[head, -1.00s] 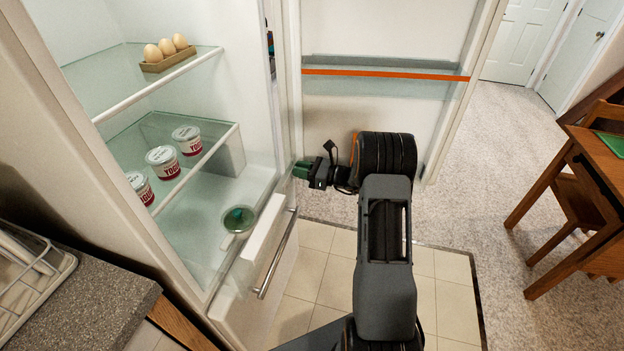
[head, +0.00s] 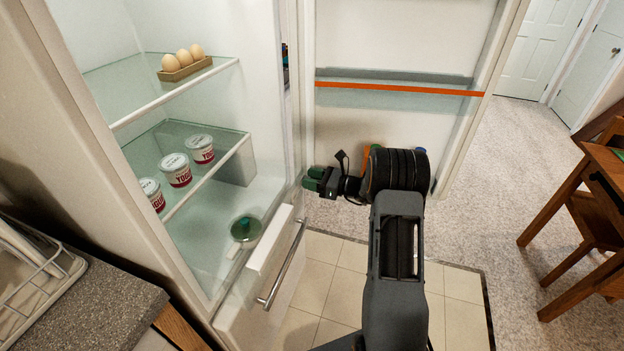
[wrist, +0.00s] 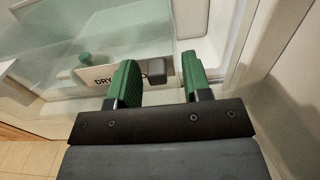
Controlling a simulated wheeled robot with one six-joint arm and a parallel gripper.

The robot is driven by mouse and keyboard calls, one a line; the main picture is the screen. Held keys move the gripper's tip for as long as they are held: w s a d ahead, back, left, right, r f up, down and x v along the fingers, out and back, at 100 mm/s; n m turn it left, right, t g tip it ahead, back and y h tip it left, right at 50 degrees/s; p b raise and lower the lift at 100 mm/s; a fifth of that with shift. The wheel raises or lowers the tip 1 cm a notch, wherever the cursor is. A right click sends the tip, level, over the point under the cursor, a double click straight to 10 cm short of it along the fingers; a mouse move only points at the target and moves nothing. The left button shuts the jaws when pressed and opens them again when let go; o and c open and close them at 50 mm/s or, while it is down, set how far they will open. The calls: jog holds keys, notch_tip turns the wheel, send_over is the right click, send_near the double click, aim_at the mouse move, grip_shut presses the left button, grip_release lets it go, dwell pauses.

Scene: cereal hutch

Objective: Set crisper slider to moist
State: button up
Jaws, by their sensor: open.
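The crisper slider shows in the wrist view as a dark grey knob (wrist: 156,71) at the right end of a pale label strip (wrist: 103,74) that reads "DRY". The word for moist cannot be made out. The white crisper front (head: 268,247) is low in the fridge in the head view, where the knob is too small to tell. My gripper (head: 315,180) is open and empty, at the right side of the fridge opening. In the wrist view its green fingertips (wrist: 157,82) stand apart, with the knob appearing between them, nearer the left finger; contact cannot be told.
Glass shelves hold eggs (head: 182,60) and yogurt tubs (head: 175,170). The fridge door (head: 392,125) is open behind my arm. A bar handle (head: 283,266) runs below the crisper. A counter (head: 95,305) is at left.

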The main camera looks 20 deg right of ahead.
jog(key=v, duration=1.3)
jog(key=shift+s+d, duration=0.2)
jog(key=shift+s, duration=0.1)
jog(key=s+a+f+n+g+h, duration=0.2)
jog(key=s+f+n+g, duration=0.1)
jog(key=s+f+g, duration=0.15)
jog(key=s+a+r+n+g+h+p, duration=0.2)
jog(key=s+a+r+n+g+h, duration=0.1)
jog(key=s+a+n+g, duration=0.4)
jog(key=s+a+r+n+t+h+p, duration=0.2)
jog(key=s+a+r+n+h+p, duration=0.2)
jog(key=r+n, duration=0.4)
jog(key=s+a+r+n+t+h+p, duration=0.2)
jog(key=s+a+r+n+h+p, duration=0.2)
jog(key=r, duration=0.8)
jog(key=s+a+n+h, duration=0.1)
jog(key=s+n, duration=0.1)
jog(key=n, duration=0.1)
jog(key=shift+r+n, duration=0.35)
jog(key=shift+n, duration=0.05)
jog(key=shift+c, duration=0.2)
dwell(0.4)
